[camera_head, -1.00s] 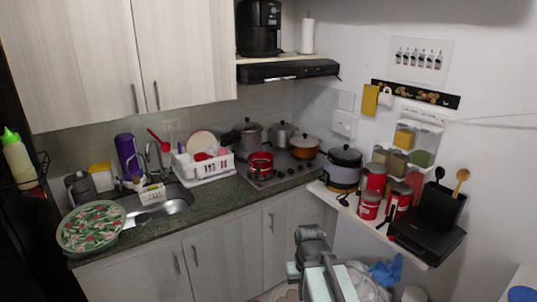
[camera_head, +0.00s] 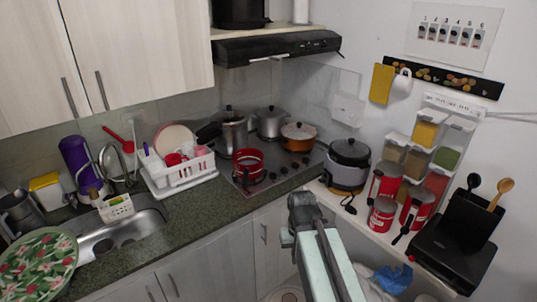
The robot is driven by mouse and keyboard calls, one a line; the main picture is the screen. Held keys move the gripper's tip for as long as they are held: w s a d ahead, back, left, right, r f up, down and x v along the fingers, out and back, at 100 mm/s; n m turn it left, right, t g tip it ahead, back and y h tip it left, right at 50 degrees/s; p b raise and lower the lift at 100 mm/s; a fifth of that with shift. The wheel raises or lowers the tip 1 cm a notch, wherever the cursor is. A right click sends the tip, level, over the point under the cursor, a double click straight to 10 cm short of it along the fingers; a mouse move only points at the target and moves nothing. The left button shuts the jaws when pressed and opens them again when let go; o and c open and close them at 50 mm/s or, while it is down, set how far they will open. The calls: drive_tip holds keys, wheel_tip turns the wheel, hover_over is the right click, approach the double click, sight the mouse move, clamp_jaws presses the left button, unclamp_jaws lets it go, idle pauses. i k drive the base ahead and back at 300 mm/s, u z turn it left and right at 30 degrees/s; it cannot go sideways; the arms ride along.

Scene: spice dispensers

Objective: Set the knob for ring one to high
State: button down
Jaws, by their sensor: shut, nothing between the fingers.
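The cooktop (camera_head: 245,187) is set in the dark counter at the back corner. A row of small dark knobs (camera_head: 284,170) runs along its front right edge. I cannot read their settings or tell which one belongs to ring one. A red pot (camera_head: 248,164), two silver pots and an orange pan (camera_head: 298,137) stand on the cooktop and hide its rings. My gripper (camera_head: 303,202) is shut and empty. It shows in front of the counter edge, below and to the right of the knobs, apart from them.
A white dish rack (camera_head: 178,177) stands left of the cooktop. A rice cooker (camera_head: 348,165) and red canisters (camera_head: 383,187) stand on the white shelf at right. A black range hood (camera_head: 275,45) hangs above. A numbered chart (camera_head: 453,37) is on the wall.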

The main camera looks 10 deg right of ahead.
sight(273, 176)
drive_tip(key=u, duration=1.75)
drive_tip(key=k, duration=0.8)
drive_tip(key=z, duration=0.6)
drive_tip(key=i, duration=1.35)
drive_tip(key=u, duration=0.05)
